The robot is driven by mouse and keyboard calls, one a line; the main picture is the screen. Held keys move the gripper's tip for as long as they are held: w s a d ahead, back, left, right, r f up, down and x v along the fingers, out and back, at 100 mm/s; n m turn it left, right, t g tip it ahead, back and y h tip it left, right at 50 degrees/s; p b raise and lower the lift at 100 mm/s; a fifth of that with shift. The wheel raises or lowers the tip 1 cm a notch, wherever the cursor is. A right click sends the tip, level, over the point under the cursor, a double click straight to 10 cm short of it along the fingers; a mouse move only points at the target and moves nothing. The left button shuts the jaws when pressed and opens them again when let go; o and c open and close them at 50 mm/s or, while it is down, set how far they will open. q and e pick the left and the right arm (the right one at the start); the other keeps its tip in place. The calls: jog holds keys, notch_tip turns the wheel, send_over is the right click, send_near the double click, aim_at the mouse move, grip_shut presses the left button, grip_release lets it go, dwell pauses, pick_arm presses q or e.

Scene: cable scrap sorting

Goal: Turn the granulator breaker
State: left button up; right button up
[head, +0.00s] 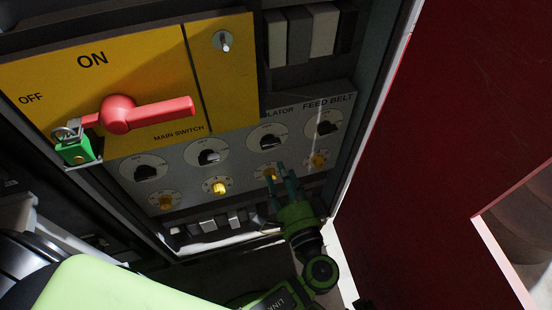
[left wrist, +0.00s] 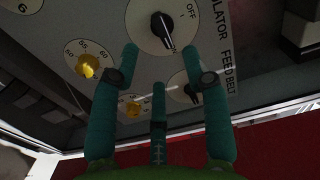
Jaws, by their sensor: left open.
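The granulator breaker (head: 267,142) is a black rotary knob on a pale round plate, third from the left in its row; "GRANULATOR" is partly hidden above it. In the left wrist view the granulator breaker (left wrist: 162,27) shows at the top, with "OFF" on its plate and a white mark on the knob pointing away from "OFF". My left gripper (head: 281,172) has teal fingers, open and empty, just below this breaker in the head view. The wrist view shows the left gripper's fingers (left wrist: 162,75) spread with the knob beyond their tips. My right gripper is not in view.
The feed belt breaker (head: 325,127) is close on the right. Several yellow dials (head: 219,187) sit below the breakers. A red main switch handle (head: 150,113) with a green padlock (head: 77,151) is at upper left. A red panel (head: 440,130) stands right of the cabinet.

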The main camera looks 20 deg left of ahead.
pick_arm(q)
jog(key=shift+v, duration=1.5)
